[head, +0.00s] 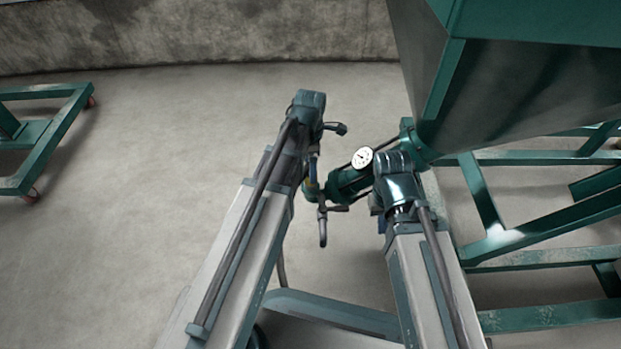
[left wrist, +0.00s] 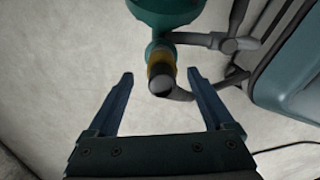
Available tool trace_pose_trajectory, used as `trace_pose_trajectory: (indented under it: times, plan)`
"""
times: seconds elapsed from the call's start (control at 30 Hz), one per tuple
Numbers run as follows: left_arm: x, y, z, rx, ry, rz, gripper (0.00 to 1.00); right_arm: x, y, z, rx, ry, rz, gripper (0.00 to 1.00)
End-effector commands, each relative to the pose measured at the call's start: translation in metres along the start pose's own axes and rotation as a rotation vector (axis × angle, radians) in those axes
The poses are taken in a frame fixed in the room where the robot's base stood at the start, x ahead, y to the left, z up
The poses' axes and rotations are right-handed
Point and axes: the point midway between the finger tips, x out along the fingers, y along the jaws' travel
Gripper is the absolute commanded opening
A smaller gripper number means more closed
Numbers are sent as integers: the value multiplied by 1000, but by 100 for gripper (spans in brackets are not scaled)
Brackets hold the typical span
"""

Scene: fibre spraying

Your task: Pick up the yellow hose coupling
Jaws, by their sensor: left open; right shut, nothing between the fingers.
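The yellow hose coupling (left wrist: 160,58) shows in the left wrist view as a yellow band with a dark round end, below a green pipe body. My left gripper (left wrist: 160,74) is open, with one blue finger on each side of the coupling's end and a gap to it on both sides. I cannot tell how deep the coupling sits between the fingers. In the head view the coupling (head: 309,184) is a small yellow patch, partly hidden behind my left wrist. My right gripper (head: 380,224) is shut and empty, mostly hidden below its wrist, right of the gauge.
A green pipe (head: 345,184) with a round white gauge (head: 362,158) runs from the large green hopper (head: 520,90) at the right. A grey valve handle (head: 323,228) hangs below it. A green frame (head: 45,140) stands at the far left. The floor between is clear.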

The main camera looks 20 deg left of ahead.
Motion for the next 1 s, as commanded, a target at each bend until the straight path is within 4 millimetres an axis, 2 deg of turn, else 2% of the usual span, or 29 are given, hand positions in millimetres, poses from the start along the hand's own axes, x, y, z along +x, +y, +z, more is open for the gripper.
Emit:
trace_pose_trajectory:
  times: [0.03, 0.2, 0.53, 0.57, 1.0]
  plan:
    - [13, -2, 0, 0, 0, 0, 86, 13, -1, -1, 0, 1, 0, 0]
    - [33, -2, 0, 0, 0, 0, 86, 33, -3, -2, 0, 2, 0, 0]
    - [35, -2, 0, 0, 0, 0, 86, 35, -4, -2, 0, 3, 0, 0]
    - [35, -2, 0, 0, 0, 0, 83, 35, -4, -2, 0, 3, 0, 0]
    - [35, -2, 0, 0, 0, 0, 3, 35, -4, -2, 0, 2, 0, 0]
